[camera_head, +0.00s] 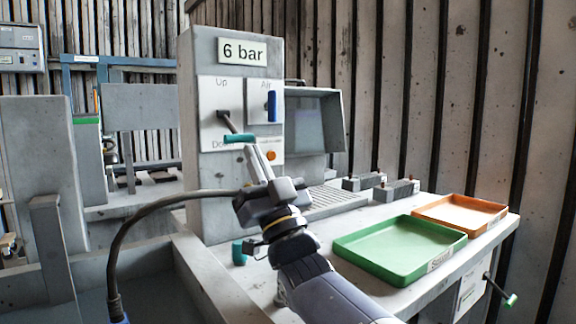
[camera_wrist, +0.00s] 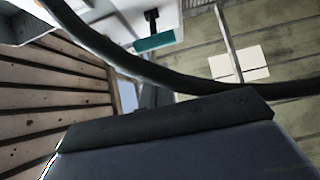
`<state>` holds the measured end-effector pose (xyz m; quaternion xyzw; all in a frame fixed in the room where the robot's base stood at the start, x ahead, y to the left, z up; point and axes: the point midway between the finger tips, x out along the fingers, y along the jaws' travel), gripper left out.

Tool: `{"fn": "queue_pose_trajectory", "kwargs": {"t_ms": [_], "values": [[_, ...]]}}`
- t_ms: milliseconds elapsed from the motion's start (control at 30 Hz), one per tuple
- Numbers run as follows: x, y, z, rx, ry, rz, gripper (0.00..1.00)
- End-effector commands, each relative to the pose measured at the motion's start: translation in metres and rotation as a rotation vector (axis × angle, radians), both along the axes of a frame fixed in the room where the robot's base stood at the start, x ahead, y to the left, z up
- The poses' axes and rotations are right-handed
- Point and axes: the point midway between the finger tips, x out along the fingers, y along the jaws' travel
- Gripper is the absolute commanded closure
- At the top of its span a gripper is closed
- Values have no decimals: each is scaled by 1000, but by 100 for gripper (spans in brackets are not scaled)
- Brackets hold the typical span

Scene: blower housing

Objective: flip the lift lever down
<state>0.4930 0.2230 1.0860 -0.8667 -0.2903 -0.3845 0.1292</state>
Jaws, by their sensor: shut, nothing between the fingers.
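The lift lever (camera_head: 240,138) has a teal crossbar handle on a dark stem. The stem slopes down and right from its pivot on the white plate marked "Up" above and "Do…" below. The handle sits low, partly over the lower label; how far the lever sticks out from the plate I cannot tell. My gripper (camera_head: 256,150) is shut and empty, its fingertips just below and right of the handle. Whether they touch it is unclear. The teal handle also shows in the wrist view (camera_wrist: 160,40), beyond the dark gripper body; the fingertips are not clear there.
A blue Air handle (camera_head: 271,106) stands upright right of the lever, with an orange button (camera_head: 271,155) below. A green tray (camera_head: 400,247) and an orange tray (camera_head: 460,214) lie on the bench at right. My dark cable loops left of the arm.

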Motion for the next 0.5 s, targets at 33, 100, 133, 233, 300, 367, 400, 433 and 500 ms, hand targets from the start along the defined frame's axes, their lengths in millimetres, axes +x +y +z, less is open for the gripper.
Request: {"fn": "queue_pose_trajectory", "kwargs": {"t_ms": [33,100,133,233,300,367,400,433,500], "values": [[-10,-8,4,2,-4,-2,100],[-21,-16,4,3,-4,-2,100],[-26,-20,4,2,-5,-3,100],[-42,-32,4,3,-5,-2,100],[-52,-40,5,3,-7,-2,100],[-60,-46,4,4,-6,-2,100],[-65,-49,4,4,-6,-2,100],[-68,-52,4,3,-6,-3,100],[-75,-57,4,3,-7,-2,100]]}}
